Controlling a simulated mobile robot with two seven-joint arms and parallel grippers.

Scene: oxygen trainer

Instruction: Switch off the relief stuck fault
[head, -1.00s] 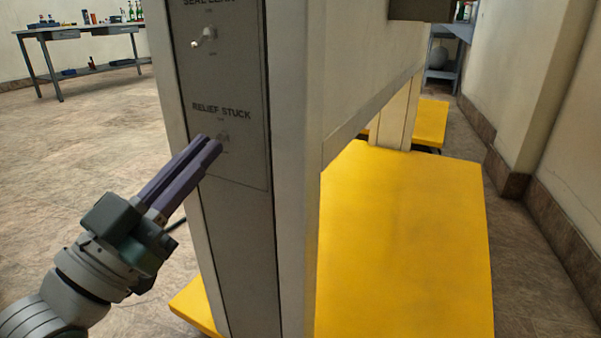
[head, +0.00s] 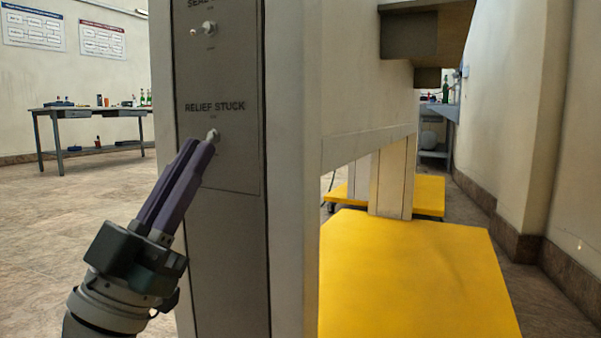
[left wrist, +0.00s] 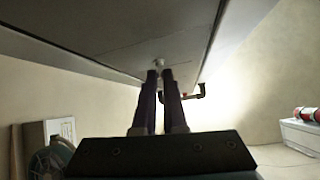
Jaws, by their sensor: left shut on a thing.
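The relief stuck switch (head: 213,135) is a small pale lever under the "RELIEF STUCK" label on the grey panel (head: 230,220) of the upright post. My left gripper (head: 201,146) comes up from the lower left, its purple fingers close together with their tips at this lever. It is shut on the lever. In the left wrist view the fingertips (left wrist: 160,74) meet the pale lever (left wrist: 158,62) on the panel. The fingers partly hide the lever, so I cannot tell its position. My right gripper is not in view.
Another lever, the seal leak switch (head: 208,28), sticks out above on the same panel. A yellow base plate (head: 410,270) lies right of the post. A workbench (head: 90,112) with bottles stands at the back left. The floor to the left is open.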

